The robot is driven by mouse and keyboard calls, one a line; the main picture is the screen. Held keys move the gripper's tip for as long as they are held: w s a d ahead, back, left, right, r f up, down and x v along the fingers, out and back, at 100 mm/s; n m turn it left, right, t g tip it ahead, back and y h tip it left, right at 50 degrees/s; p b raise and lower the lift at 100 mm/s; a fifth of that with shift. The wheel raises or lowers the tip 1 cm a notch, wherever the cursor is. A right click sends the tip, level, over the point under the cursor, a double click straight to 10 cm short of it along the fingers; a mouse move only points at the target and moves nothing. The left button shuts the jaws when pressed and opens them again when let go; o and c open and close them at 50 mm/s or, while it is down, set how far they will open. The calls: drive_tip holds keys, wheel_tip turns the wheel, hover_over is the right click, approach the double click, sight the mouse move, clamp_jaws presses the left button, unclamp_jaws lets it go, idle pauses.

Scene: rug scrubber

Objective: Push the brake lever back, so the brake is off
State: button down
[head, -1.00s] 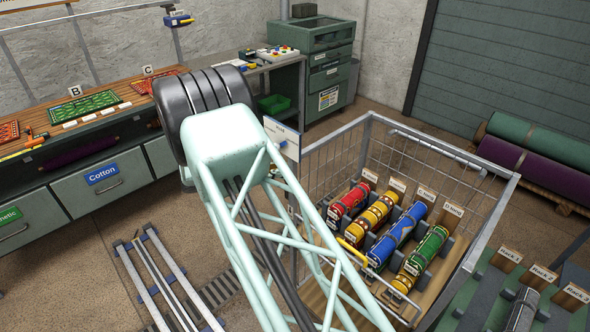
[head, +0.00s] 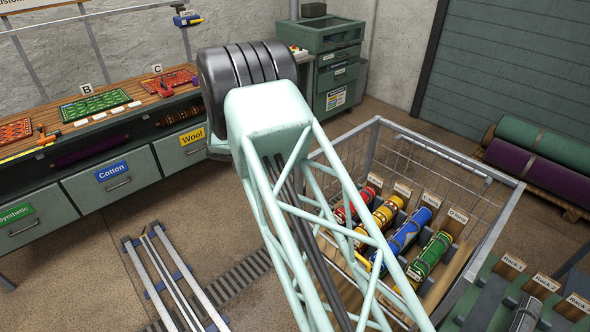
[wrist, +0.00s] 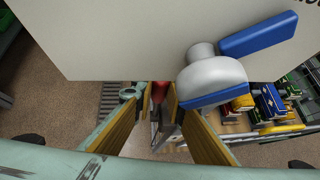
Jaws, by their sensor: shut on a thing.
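The wrist view shows a red grip (wrist: 159,92) on a thin grey stem, which looks like the brake lever. My gripper (wrist: 157,104), with yellow-lined fingers, is shut on it near the fingertips. The lever stands just below the edge of a large white panel (wrist: 120,40). How far the lever is tilted is hard to tell. In the head view my arm hides the gripper and the lever.
A rounded grey-white fitting (wrist: 212,75) with blue handles (wrist: 258,35) sits close right of the fingers. A wire-sided trolley (head: 500,225) holds several coloured rolls. Floor rails (head: 165,270) lie left of my arm, with open floor around them.

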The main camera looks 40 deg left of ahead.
drive_tip(key=c, duration=2.6)
unclamp_jaws()
drive_tip(key=shift+a, duration=0.1)
drive_tip(key=shift+o, duration=0.2)
drive_tip(key=shift+s, duration=0.15)
drive_tip(key=v, duration=0.8)
drive_tip(key=shift+r, duration=0.1)
